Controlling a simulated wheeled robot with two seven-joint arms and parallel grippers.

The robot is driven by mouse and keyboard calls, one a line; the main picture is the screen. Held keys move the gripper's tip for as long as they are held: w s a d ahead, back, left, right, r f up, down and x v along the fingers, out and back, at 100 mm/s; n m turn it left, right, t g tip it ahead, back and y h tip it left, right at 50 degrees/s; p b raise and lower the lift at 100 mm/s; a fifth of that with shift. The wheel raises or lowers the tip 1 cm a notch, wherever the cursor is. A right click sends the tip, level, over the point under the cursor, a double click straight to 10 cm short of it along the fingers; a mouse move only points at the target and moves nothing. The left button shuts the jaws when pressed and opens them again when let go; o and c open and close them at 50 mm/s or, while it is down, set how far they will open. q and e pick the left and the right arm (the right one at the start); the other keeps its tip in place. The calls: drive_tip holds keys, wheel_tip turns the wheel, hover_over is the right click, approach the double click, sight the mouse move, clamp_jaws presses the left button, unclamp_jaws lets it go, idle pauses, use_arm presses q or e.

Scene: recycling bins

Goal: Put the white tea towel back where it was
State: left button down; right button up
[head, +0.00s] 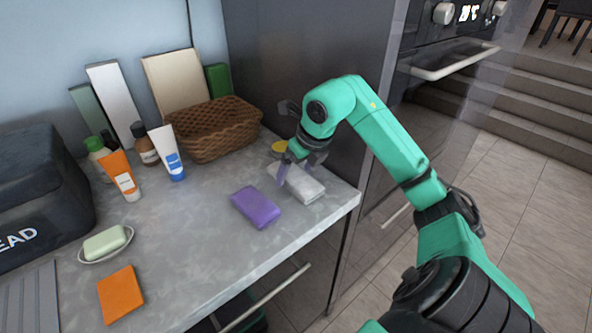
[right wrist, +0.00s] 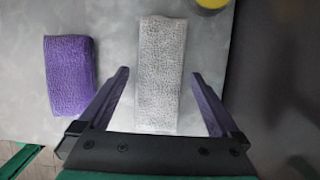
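The white tea towel (head: 301,183) is a folded, pale grey-white block lying on the grey counter near its right end. It also shows in the right wrist view (right wrist: 163,75), upright in the picture and between the finger lines. My right gripper (head: 289,169) is over the towel in the head view. In the right wrist view the right gripper (right wrist: 160,88) is open, with one finger on each side of the towel and a gap on both sides. Whether the fingertips are at the towel's height is hard to tell. My left gripper is not in view.
A purple folded towel (head: 256,207) lies left of the white one. A yellow-lidded item (head: 279,147) and a wicker basket (head: 209,128) stand behind. An orange cloth (head: 120,294) and soap dish (head: 105,243) are at front left. The counter's middle (head: 195,235) is clear.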

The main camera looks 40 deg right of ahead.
drive_tip(key=shift+r, duration=0.25)
drive_tip(key=shift+s+r, duration=0.15)
drive_tip(key=shift+r, duration=0.2)
drive_tip(key=v, duration=1.1)
drive_tip(key=shift+p, duration=0.4)
drive_tip(key=shift+r, duration=0.1)
